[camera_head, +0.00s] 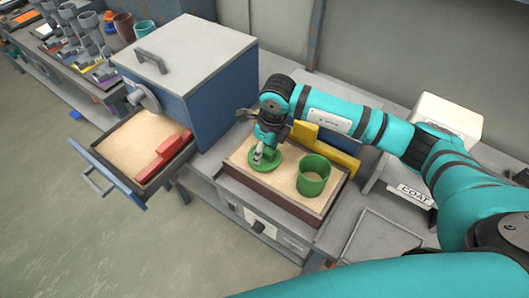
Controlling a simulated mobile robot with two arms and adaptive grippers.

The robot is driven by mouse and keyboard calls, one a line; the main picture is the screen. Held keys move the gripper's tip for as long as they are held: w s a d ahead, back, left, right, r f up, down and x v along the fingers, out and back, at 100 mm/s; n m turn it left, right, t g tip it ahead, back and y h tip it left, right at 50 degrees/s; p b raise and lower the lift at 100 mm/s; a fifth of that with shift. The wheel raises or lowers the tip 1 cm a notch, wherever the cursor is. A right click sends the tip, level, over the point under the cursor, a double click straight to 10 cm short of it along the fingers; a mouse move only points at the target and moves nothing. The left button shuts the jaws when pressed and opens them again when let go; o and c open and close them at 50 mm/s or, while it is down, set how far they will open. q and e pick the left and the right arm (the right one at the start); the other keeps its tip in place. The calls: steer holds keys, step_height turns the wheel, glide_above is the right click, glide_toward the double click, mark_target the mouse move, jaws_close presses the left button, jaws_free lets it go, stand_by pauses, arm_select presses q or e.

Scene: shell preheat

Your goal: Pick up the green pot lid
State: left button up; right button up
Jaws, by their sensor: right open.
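The green pot lid (257,166) lies flat on the sand at the left side of the brown sand tray (291,205). My right gripper (259,153) points down at the middle of the lid and hides part of it. Its fingers are open, with their tips at or just above the lid; I cannot tell whether they touch it. The green pot (314,175) stands upright and uncovered in the same tray, to the right of the lid. My left gripper is not in view.
A yellow block (328,150) stands behind the lid and pot. To the left is a blue oven (203,81) with an open sand drawer (106,155) holding a red piece (160,154). A white box labelled COAT (405,192) stands at the right.

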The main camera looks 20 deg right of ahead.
steer(key=c, duration=1.1)
jaws_close()
